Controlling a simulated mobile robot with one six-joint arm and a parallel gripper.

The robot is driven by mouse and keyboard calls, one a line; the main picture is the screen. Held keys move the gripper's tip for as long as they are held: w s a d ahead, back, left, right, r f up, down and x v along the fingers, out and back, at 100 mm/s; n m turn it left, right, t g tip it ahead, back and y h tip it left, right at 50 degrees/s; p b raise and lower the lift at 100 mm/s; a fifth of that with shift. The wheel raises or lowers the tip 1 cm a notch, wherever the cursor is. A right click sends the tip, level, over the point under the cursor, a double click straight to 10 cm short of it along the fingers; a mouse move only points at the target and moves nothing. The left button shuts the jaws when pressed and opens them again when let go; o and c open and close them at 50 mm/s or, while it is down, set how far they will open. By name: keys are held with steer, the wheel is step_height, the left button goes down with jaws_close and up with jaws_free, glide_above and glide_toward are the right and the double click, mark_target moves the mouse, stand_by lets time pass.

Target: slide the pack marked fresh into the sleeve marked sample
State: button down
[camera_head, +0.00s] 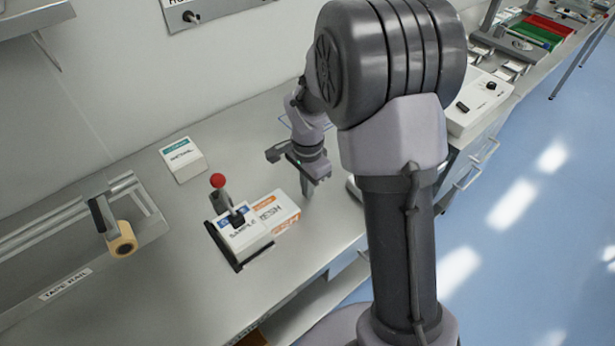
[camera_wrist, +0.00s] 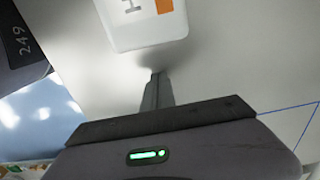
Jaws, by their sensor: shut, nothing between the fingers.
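The sleeve marked sample (camera_head: 243,238) lies on the bench in a dark holder, with a clamp over it. The white pack with orange marks (camera_head: 284,212), its lettering reading as fresh, lies at the sleeve's right end, in line with it. It looks partly inside, but how deep is hidden. My gripper (camera_head: 308,196) is just right of the pack's outer end, pointing down, shut and empty. In the wrist view the shut fingertips (camera_wrist: 156,76) are close to the pack's rounded end (camera_wrist: 150,32), with a small gap showing between them.
A red-knobbed clamp (camera_head: 218,181) rises over the sleeve. A tape roll (camera_head: 122,240) is on the left rail. Bare bench lies behind the pack.

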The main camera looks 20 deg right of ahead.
mark_target(284, 201)
steer(key=shift+s+a+r+b, duration=0.1)
steer(key=shift+s+a+b, duration=0.15)
steer(key=shift+a, duration=0.65)
steer(key=shift+s+a+r+b, duration=0.1)
steer(key=shift+s+a, duration=0.2)
steer(key=shift+a, duration=0.55)
steer(key=shift+a, duration=0.1)
steer(key=a, duration=0.1)
steer(key=s+a, duration=0.1)
steer(key=a, duration=0.1)
steer(key=shift+a+b, duration=0.15)
steer(key=shift+b, duration=0.15)
